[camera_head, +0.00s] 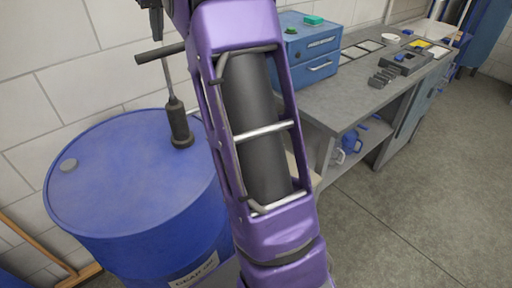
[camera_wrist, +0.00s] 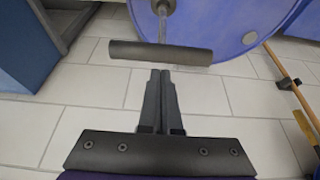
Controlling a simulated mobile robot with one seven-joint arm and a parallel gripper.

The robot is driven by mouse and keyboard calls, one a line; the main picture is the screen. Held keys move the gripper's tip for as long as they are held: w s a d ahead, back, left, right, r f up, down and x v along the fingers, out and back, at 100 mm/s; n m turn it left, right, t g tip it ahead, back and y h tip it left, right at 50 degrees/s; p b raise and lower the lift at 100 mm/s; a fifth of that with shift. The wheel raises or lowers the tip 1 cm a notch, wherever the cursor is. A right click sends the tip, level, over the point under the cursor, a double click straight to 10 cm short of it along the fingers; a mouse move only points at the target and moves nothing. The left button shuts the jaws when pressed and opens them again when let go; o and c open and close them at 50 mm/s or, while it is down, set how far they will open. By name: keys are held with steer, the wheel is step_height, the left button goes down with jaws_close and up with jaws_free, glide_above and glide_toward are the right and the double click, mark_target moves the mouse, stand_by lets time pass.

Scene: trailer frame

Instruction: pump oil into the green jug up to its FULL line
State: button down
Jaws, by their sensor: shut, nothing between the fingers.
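A blue drum (camera_head: 135,180) with a partly hidden "GEAR O…" label stands at the left. A dark hand pump (camera_head: 180,125) rises from its top, with a thin metal rod up to a black crossbar handle (camera_head: 160,53). The handle also shows in the wrist view (camera_wrist: 160,53). My gripper (camera_wrist: 160,73) is shut and empty, its fingertips close to the handle's middle. I cannot tell whether they touch it. In the head view my gripper (camera_head: 157,28) is above the handle, pointing down. I see no green jug; my arm hides the area right of the drum.
A grey workbench (camera_head: 345,110) runs along the wall at right, with a blue toolbox (camera_head: 310,62) and small parts on top. Blue and pale jugs (camera_head: 350,142) stand on its lower shelf. The floor (camera_head: 430,190) at right is clear.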

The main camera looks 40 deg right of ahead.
mark_target(161, 49)
steer(key=shift+f+b, duration=0.7)
steer(key=shift+f, duration=0.7)
steer(key=shift+f+b, duration=0.8)
steer(key=shift+f, duration=0.15)
steer(key=shift+r, duration=0.1)
step_height(161, 49, up, 3)
steer(key=p, duration=0.2)
steer(key=shift+p, duration=0.4)
steer(key=shift+r, duration=0.75)
steer(key=shift+r, duration=0.1)
steer(key=shift+r, duration=2.4)
